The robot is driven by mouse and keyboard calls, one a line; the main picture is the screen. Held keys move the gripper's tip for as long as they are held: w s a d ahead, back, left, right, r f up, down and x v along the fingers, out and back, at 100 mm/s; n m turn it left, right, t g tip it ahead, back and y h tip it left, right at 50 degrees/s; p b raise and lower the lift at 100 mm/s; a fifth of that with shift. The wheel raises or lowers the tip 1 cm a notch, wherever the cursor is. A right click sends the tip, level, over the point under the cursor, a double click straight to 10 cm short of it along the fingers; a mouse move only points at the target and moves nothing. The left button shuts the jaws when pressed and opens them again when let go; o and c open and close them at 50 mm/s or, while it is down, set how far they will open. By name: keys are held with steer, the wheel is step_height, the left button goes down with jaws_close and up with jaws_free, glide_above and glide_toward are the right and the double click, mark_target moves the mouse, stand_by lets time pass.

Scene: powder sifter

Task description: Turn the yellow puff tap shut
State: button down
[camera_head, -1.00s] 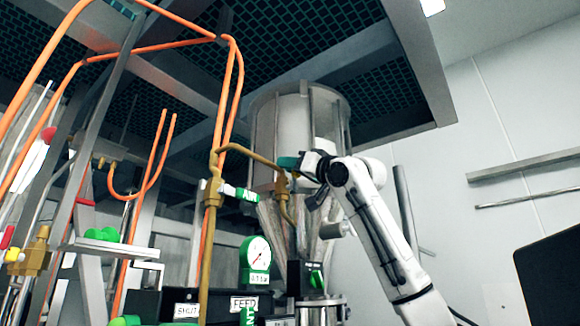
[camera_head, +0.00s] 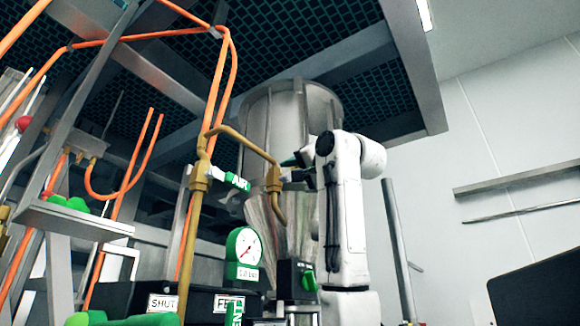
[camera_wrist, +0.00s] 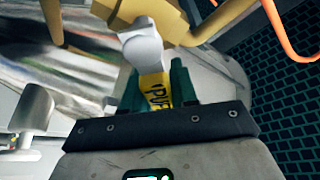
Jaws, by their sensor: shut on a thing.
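The yellow puff tap (camera_wrist: 157,88) is a flat yellow lever with dark lettering, partly readable as "PU", in the wrist view. Its grey rounded pivot end (camera_wrist: 141,45) sits under a brass valve body (camera_wrist: 160,14). My gripper (camera_wrist: 154,78) has its teal fingers on either side of the lever and is shut on it. In the head view my gripper (camera_head: 294,162) is at the right of the brass valve (camera_head: 272,179) on the bent brass pipe. The yellow lever is hidden or too small to tell there.
A green-handled air tap (camera_head: 237,181) is on the pipe to the left. A green-rimmed gauge (camera_head: 244,248) and a black box with a green knob (camera_head: 308,281) stand below. The ribbed metal hopper (camera_head: 285,105) is just behind. Open space lies right, before the pale wall (camera_head: 500,140).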

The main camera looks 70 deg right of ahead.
steer(key=shift+d+f+m+g+h, duration=0.2)
steer(key=shift+m+g, duration=0.1)
steer(key=shift+m, duration=0.35)
steer(key=shift+d+f+m+g+h, duration=0.2)
steer(key=shift+m+g, duration=0.1)
steer(key=shift+m, duration=0.35)
steer(key=shift+s, duration=0.1)
steer(key=c, duration=1)
jaws_free()
steer(key=shift+o, duration=0.2)
